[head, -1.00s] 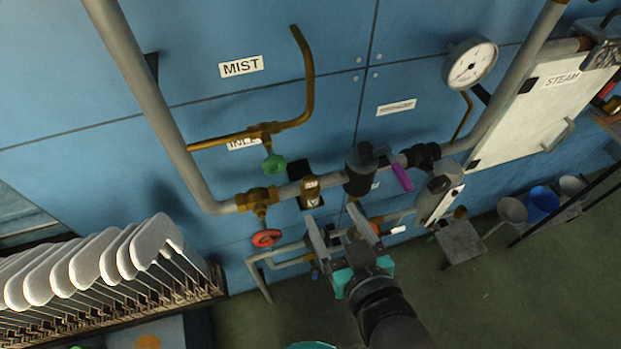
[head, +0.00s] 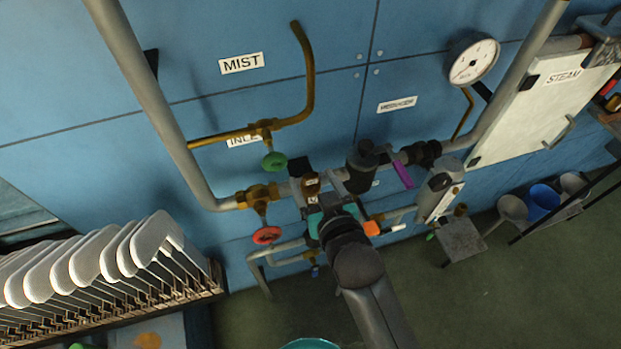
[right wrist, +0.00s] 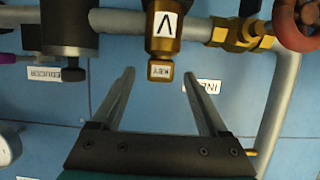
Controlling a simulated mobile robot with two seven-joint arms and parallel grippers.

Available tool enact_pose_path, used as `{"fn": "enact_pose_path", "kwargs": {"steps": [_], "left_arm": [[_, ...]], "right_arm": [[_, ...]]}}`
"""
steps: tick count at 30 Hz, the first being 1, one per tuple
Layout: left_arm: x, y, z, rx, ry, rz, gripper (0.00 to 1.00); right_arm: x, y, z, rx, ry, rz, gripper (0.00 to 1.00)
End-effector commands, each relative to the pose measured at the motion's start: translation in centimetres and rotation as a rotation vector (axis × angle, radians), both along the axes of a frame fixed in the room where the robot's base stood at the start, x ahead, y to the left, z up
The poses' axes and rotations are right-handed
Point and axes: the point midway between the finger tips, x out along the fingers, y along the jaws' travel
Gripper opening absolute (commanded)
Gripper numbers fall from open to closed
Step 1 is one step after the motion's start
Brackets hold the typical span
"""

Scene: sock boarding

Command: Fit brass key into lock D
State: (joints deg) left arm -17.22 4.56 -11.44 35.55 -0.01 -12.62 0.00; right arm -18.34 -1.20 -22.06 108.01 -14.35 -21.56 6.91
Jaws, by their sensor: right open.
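A brass key (right wrist: 160,72) with a small KEY label shows in the right wrist view. It projects from a brass body (right wrist: 164,30) on the grey pipe, whose white tag carries a letter like V or A. The key also shows in the head view (head: 312,184), close to my gripper. My right gripper (head: 322,192) is open, with its two fingers on either side of the key in the wrist view. I cannot make out a lock marked D. My left gripper is not in view.
A green handwheel (head: 274,162) and a red handwheel (head: 266,235) stand left of the gripper. A dark valve with a purple lever (head: 402,174) and a gauge (head: 474,61) are to the right. A rack of white boards (head: 100,255) is at lower left.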

Motion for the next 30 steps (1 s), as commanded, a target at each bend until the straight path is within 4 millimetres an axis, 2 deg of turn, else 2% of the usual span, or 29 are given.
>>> {"fn": "enact_pose_path", "kwargs": {"steps": [6,14,30], "left_arm": [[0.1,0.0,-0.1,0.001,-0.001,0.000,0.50],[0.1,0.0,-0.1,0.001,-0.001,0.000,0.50],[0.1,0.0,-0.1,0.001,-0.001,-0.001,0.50]], "right_arm": [[1.8,0.6,-0.7,0.002,-0.002,0.000,0.78],[2.0,0.7,-0.8,0.001,-0.001,0.000,0.78],[2.0,0.6,-0.8,0.000,0.000,0.000,0.19]]}}
